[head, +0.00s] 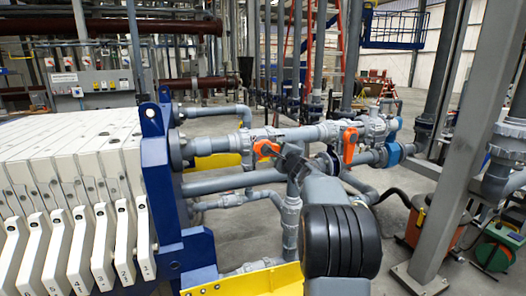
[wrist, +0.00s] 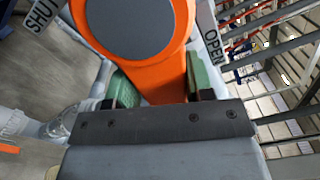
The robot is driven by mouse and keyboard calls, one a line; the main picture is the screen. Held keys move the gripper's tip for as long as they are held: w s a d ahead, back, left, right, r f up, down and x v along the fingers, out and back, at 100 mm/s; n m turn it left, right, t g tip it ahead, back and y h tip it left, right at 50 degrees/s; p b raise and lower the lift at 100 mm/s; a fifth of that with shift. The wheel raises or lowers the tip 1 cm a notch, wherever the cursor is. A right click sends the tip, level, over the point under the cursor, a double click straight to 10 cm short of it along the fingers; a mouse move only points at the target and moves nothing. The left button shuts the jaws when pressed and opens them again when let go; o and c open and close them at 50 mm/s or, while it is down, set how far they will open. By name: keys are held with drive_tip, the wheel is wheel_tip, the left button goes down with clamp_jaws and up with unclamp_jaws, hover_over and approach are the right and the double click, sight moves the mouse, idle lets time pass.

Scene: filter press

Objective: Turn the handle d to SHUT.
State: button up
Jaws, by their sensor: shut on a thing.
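An orange valve handle (wrist: 160,75) with a grey round hub (wrist: 130,22) fills the top of the wrist view. Its lever lies between the green pads of my gripper (wrist: 163,88), which is shut on it. A SHUT label (wrist: 42,15) is at the upper left and an OPEN label (wrist: 212,45) at the right; the lever points down, between them. In the head view my gripper (head: 282,153) is at the left orange handle (head: 265,149) on the grey pipe, its fingertips hard to make out. No letter d is readable.
A second orange handle (head: 349,145) stands just right of my gripper. Grey pipes (head: 215,145) run around it. The white-plated filter press (head: 75,150) is at the left, a grey steel post (head: 465,150) at the right. A yellow beam (head: 245,281) lies low in front.

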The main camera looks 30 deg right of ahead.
drive_tip(key=f+m, duration=0.1)
drive_tip(key=a+f+m+b, duration=0.1)
drive_tip(key=m, duration=0.1)
drive_tip(key=shift+w+f+m, duration=0.1)
drive_tip(key=shift+f+m, duration=0.15)
drive_tip(key=shift+m, duration=0.05)
drive_tip(key=a+m, duration=0.1)
drive_tip(key=m, duration=0.2)
drive_tip(key=a+f+m+b, duration=0.1)
drive_tip(key=a+m, duration=0.1)
drive_tip(key=m, duration=0.2)
drive_tip(key=a+f+m, duration=0.1)
drive_tip(key=a+m, duration=0.1)
drive_tip(key=m, duration=0.2)
drive_tip(key=shift+w+b, duration=0.3)
drive_tip(key=o, duration=0.8)
drive_tip(key=shift+a+r, duration=0.1)
drive_tip(key=shift+a, duration=0.1)
drive_tip(key=shift+o, duration=1.2)
drive_tip(key=shift+d, duration=0.1)
drive_tip(key=shift+r, duration=0.1)
drive_tip(key=shift+d, duration=0.1)
